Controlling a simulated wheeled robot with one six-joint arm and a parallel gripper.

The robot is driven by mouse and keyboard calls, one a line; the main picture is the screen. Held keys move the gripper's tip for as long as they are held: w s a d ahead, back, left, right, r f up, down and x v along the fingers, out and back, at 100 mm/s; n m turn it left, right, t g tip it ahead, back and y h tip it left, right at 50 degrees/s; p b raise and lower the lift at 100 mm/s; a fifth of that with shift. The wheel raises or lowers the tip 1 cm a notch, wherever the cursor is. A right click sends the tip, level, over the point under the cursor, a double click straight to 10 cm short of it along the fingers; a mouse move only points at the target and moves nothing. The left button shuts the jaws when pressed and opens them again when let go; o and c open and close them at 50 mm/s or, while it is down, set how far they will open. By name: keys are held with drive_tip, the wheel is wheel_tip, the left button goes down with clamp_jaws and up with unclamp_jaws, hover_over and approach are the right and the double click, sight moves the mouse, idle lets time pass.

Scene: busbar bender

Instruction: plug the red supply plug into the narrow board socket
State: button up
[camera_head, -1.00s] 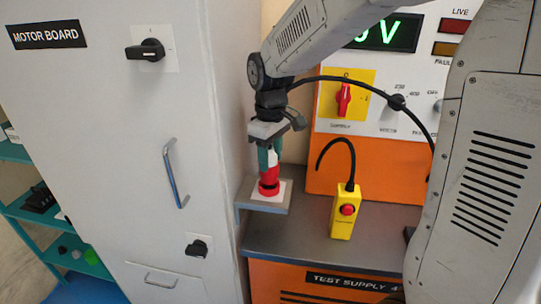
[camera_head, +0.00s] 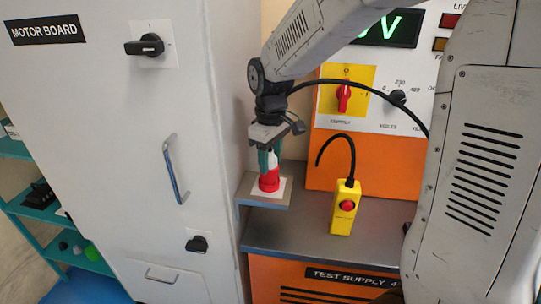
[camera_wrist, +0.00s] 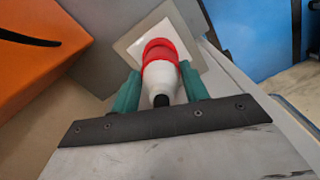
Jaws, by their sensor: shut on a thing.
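The red supply plug (camera_head: 269,180) has a red front end and a white body. My gripper (camera_head: 267,154) is shut on its white body and points down at the small grey shelf (camera_head: 248,196) on the cabinet's side. In the wrist view the plug (camera_wrist: 160,52) lies between my green fingers (camera_wrist: 160,92), its red end over a pale square plate (camera_wrist: 130,46). The red end meets the plate or hovers just above it; I cannot tell how far it is seated. The socket itself is hidden by the plug.
The cabinet labelled MOTOR BOARD (camera_head: 100,110) stands left, with a handle (camera_head: 176,168) and black switches. A yellow box with a red button (camera_head: 343,208) stands on the grey bench (camera_head: 300,236). The orange test supply panel (camera_head: 335,165) is behind. A black cable loops near my arm.

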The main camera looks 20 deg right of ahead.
drive_tip(key=shift+f, duration=0.7)
drive_tip(key=o, duration=1.4)
drive_tip(key=shift+c, duration=0.2)
wheel_tip(320, 180, up, 8)
drive_tip(key=shift+f, duration=0.1)
drive_tip(key=shift+s, duration=0.1)
drive_tip(key=s+d+r+m, duration=0.1)
drive_tip(key=s+m, duration=0.2)
drive_tip(key=s, duration=0.9)
drive_tip(key=s+d+m+t, duration=0.1)
drive_tip(key=s+d+m, duration=0.1)
drive_tip(key=s, duration=1.1)
drive_tip(key=shift+s+r+m+t, duration=0.25)
drive_tip(key=shift+r+m+t, duration=0.1)
drive_tip(key=shift+m, duration=0.45)
